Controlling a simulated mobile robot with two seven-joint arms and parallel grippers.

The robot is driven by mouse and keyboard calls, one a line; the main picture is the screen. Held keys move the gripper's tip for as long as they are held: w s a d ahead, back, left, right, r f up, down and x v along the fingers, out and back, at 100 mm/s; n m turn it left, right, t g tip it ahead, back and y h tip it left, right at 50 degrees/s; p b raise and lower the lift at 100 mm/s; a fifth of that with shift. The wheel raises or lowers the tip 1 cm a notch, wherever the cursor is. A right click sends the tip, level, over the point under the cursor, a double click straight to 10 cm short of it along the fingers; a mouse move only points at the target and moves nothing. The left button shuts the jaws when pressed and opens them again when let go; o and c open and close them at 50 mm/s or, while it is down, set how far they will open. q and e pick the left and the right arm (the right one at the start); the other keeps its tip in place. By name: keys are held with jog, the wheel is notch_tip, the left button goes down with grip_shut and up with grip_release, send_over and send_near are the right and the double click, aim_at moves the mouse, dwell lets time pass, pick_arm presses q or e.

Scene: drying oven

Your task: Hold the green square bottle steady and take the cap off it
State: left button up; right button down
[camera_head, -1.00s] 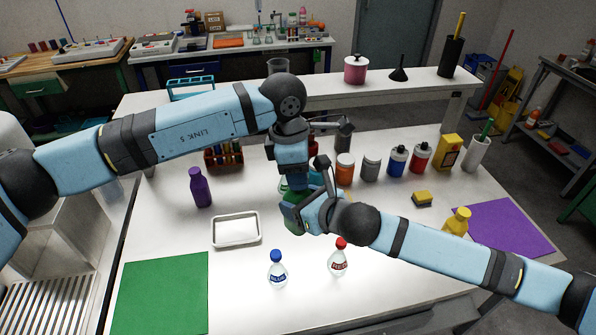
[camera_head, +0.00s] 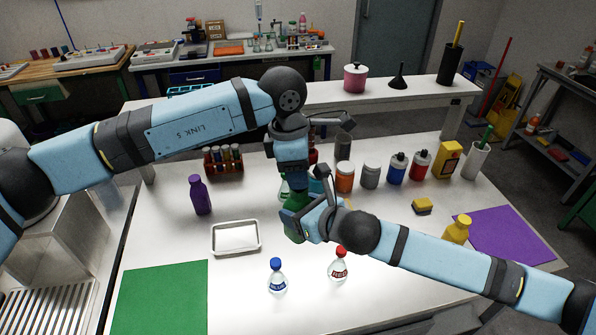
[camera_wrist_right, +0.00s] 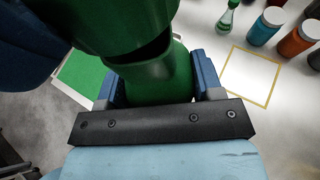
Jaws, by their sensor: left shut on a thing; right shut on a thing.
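The green square bottle (camera_head: 295,228) is upright near the middle of the white table, partly covered by both hands. My right gripper (camera_head: 308,224) is shut on its body from the right. In the right wrist view the green body (camera_wrist_right: 165,85) sits between the blue fingers (camera_wrist_right: 157,82). A large green upper part (camera_wrist_right: 110,25) lies above it, with a dark gap at its right side. I cannot tell how far the cap is apart from the neck. My left gripper (camera_head: 296,186) points down over the bottle's top, shut on the cap, which it mostly hides.
A white tray (camera_head: 215,250), a purple bottle (camera_head: 201,196) and a test-tube rack (camera_head: 222,160) lie left. Blue-capped (camera_head: 277,277) and red-capped (camera_head: 338,266) flasks stand in front. Several jars, a yellow sponge (camera_head: 422,207) and a yellow bottle (camera_head: 457,229) are right.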

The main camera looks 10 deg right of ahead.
pick_arm(q)
notch_tip(320, 180, up, 4)
jog(key=shift+f, duration=0.2)
jog(key=shift+d+f+b, duration=0.15)
jog(key=shift+f+b, duration=0.5)
jog(key=shift+w+f+b, duration=0.1)
jog(key=shift+f+b, duration=0.25)
pick_arm(e)
jog(key=w+d+f+m+t+h, duration=0.1)
jog(key=w+d+f+m+h, duration=0.15)
jog(key=d, duration=1.25)
jog(key=w+d+f+m+t+h, duration=0.15)
jog(key=d+m+h, duration=0.25)
jog(key=d, duration=1.1)
pick_arm(q)
jog(key=shift+f, duration=0.2)
jog(key=shift+f+b, duration=0.15)
jog(key=shift+b, duration=0.2)
pick_arm(e)
jog(key=shift+h, duration=0.25)
jog(key=shift+s+d+f, duration=0.1)
jog(key=shift+f, duration=3.1)
jog(key=shift+s+d+f, duration=0.1)
jog(key=shift+d+f, duration=0.05)
jog(key=shift+f, duration=3.1)
jog(key=shift+s+d+f, duration=0.1)
jog(key=shift+f, duration=3.1)
